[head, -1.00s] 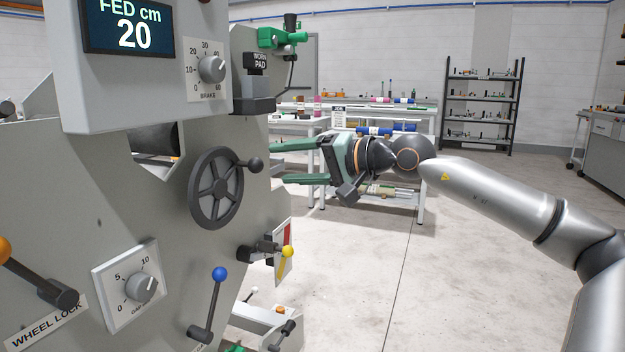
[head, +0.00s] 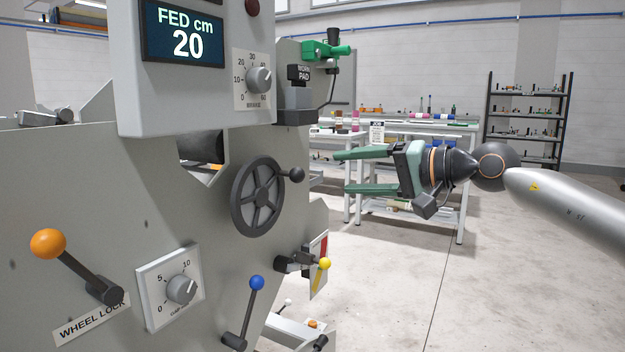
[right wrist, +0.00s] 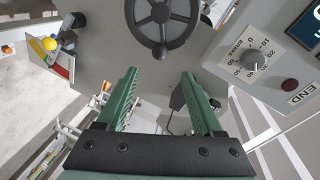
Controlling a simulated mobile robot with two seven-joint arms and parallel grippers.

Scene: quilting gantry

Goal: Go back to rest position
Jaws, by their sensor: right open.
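My right gripper (head: 345,172) is open and empty in the head view, with its two green fingers pointing left toward the machine. It is to the right of the dark handwheel (head: 258,197), apart from it. In the right wrist view the open fingers (right wrist: 165,95) have nothing between them, and the handwheel (right wrist: 160,18) shows beyond them at the top. My left gripper is in neither view.
The grey machine (head: 90,180) fills the left, with a display (head: 182,35) reading FED cm 20. An orange-knobbed WHEEL LOCK lever (head: 48,243), a blue-knobbed lever (head: 256,283) and a yellow-knobbed lever (head: 324,264) stick out. The floor (head: 400,290) at right is clear.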

